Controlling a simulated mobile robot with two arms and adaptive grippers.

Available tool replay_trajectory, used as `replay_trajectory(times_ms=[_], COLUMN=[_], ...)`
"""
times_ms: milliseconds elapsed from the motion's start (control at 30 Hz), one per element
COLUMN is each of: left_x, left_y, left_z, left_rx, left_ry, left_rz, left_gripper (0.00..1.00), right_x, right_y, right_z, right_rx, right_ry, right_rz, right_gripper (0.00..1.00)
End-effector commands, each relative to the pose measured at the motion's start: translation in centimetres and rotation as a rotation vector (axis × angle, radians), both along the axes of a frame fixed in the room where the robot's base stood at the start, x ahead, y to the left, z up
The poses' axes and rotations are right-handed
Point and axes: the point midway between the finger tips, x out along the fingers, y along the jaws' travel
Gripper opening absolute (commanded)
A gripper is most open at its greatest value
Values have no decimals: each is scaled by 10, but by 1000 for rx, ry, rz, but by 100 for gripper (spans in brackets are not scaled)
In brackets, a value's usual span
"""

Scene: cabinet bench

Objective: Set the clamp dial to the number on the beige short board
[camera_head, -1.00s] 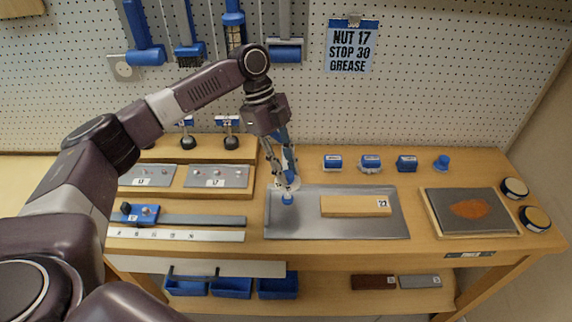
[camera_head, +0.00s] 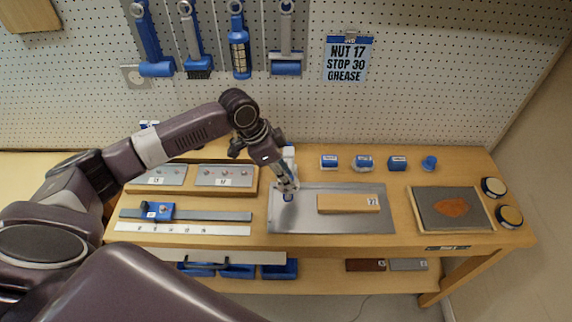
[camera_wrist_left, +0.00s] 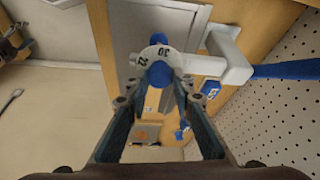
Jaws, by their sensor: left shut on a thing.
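The beige short board (camera_head: 342,203) lies on the grey metal plate, with a small number label at its right end that looks like 22 or 27. The clamp (camera_wrist_left: 228,55) is white with a blue bar in the left wrist view. Its white dial (camera_wrist_left: 154,50) shows 30 near the top and what looks like 22 to the left. My left gripper (camera_wrist_left: 160,84) is shut on the blue dial knob (camera_wrist_left: 160,73), one finger on each side. In the head view my left gripper (camera_head: 287,191) is at the plate's left part and hides most of the dial. My right gripper is not in view.
The grey plate (camera_head: 300,222) is mostly bare. Several small blue items stand behind it, including a blue block (camera_head: 329,161). A framed dark panel (camera_head: 451,209) lies right. A ruler strip (camera_head: 180,229) and a blue slider (camera_head: 154,211) lie left. A note (camera_head: 347,59) hangs above.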

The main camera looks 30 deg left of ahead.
Motion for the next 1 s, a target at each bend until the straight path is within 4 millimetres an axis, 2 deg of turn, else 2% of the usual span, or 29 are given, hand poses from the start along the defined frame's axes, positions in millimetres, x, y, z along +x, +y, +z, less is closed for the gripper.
replay_trajectory(times_ms=[33, 333, 1000], left_x=[0, 1, 2], left_y=[-1, -1, -1], left_z=[7, 5, 3], left_rx=[-1, -1, -1], left_ry=[-3, -5, -7], left_rz=[34, 194, 253], left_gripper=[0, 0, 0], right_x=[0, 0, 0], right_y=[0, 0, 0], right_z=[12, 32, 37], right_rx=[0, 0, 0], right_ry=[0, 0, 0], right_rz=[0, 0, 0], right_gripper=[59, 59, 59])
